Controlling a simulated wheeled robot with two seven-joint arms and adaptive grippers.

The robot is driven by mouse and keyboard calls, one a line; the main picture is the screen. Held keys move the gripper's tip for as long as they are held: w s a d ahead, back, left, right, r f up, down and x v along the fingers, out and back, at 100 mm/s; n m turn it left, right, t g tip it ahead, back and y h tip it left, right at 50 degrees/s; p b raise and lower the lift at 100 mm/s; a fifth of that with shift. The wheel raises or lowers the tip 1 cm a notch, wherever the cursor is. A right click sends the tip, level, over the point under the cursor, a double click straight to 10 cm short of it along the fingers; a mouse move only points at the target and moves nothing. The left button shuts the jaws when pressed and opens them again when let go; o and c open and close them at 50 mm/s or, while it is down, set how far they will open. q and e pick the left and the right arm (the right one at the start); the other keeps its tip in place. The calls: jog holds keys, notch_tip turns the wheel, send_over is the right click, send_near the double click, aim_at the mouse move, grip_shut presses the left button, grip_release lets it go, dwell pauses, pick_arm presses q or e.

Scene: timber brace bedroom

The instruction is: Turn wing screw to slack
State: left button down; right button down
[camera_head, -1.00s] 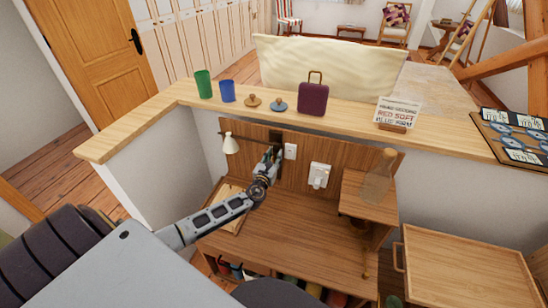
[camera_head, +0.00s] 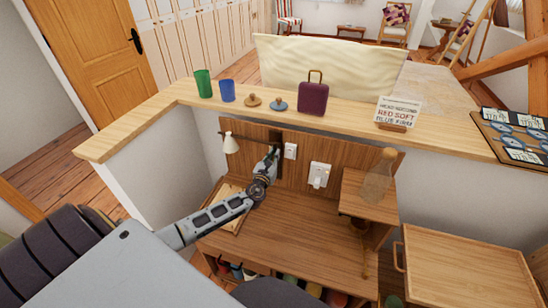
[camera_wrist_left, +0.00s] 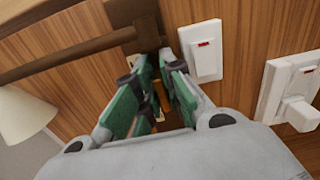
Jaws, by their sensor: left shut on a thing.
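My left gripper (camera_head: 273,155) is at the wooden back panel, at the right end of the dark lamp rail. In the left wrist view, its green-padded fingers (camera_wrist_left: 158,88) are closed around a small brass-coloured part (camera_wrist_left: 160,97), apparently the wing screw. The fingers hide most of it, so its wings and angle cannot be made out. The dark wooden rail and bracket (camera_wrist_left: 130,36) lie just beyond the fingertips. A white lamp shade (camera_head: 231,144) hangs from the rail's left end, and it also shows in the left wrist view (camera_wrist_left: 22,122). My right gripper is not in view.
A white switch (camera_head: 291,151) sits close right of the gripper, with a socket and plug (camera_head: 319,175) further right. A glass bottle (camera_head: 379,175) stands on a small shelf. The ledge above holds cups, knobs, a purple case (camera_head: 313,98) and a sign (camera_head: 398,112).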

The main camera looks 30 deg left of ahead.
pick_arm(q)
jog(key=shift+a+f+n+b, duration=0.1)
jog(key=shift+a+n+b, duration=0.05)
jog(key=shift+n+b, duration=1.05)
jog(key=n+b, duration=0.2)
jog(key=n, duration=0.4)
jog(key=n+b, duration=0.2)
jog(key=n, duration=0.4)
jog(key=f+n+b, duration=0.1)
jog(key=n+b, duration=0.2)
jog(key=n, duration=0.4)
jog(key=shift+s+a, duration=0.1)
jog(key=shift+a, duration=0.25)
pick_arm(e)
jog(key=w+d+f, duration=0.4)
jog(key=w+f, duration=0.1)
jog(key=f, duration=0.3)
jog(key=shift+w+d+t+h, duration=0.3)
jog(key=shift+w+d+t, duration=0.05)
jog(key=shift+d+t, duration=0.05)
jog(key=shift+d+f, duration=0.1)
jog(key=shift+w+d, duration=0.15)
